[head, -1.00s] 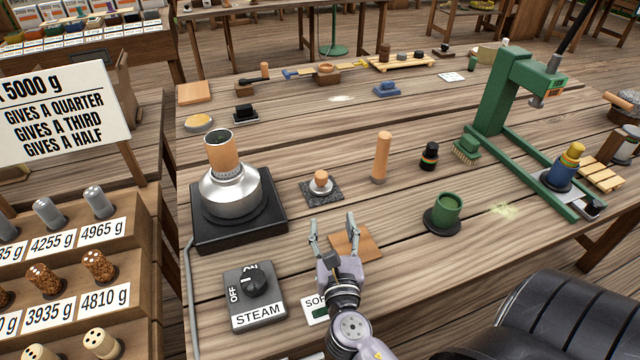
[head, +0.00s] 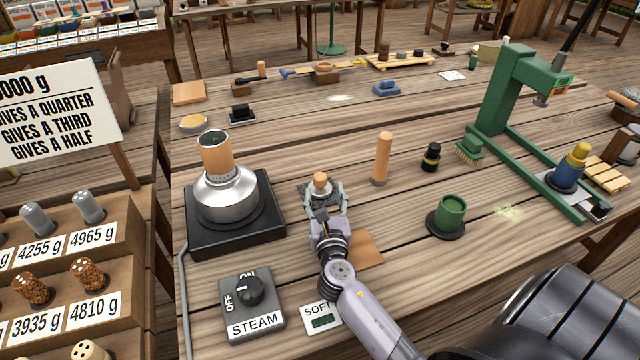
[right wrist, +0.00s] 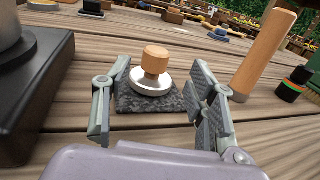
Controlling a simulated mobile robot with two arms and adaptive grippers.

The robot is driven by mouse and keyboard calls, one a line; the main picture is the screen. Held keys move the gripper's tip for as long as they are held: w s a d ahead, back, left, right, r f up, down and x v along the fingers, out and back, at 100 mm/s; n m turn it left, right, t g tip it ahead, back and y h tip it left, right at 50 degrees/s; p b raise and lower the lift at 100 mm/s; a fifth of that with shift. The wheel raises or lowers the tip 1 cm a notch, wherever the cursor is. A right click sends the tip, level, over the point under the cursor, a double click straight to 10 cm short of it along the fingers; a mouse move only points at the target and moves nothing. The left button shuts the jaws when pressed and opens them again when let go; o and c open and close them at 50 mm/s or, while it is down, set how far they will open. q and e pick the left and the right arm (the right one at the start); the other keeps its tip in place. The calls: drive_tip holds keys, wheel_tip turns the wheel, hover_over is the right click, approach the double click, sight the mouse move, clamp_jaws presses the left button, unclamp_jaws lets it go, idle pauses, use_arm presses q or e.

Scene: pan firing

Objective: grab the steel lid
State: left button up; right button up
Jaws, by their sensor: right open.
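The steel lid (head: 319,191) is a small pale disc with a round wooden knob. It lies on a dark grey speckled slab (head: 307,198), right of the steam burner. In the right wrist view the lid (right wrist: 151,84) sits on the slab (right wrist: 135,104) straight ahead. My right gripper (head: 322,194) is open, with one finger on each side of the lid. In the right wrist view its fingers (right wrist: 160,80) stand apart, with visible gaps between them and the lid. My left gripper is not in view.
A black burner plate (head: 262,225) carrying a steel pot (head: 226,192) stands close on the left. A wooden-handled cylinder (head: 383,158) stands to the right, and a green cup (head: 452,212) further right. The steam switch (head: 254,300) is in front. Bare tabletop lies behind the slab.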

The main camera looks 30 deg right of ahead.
sight(321, 182)
drive_tip(key=shift+x, duration=3.05)
drive_tip(key=shift+a+r, duration=0.1)
drive_tip(key=shift+a, duration=0.1)
drive_tip(key=shift+c, duration=0.2)
clamp_jaws()
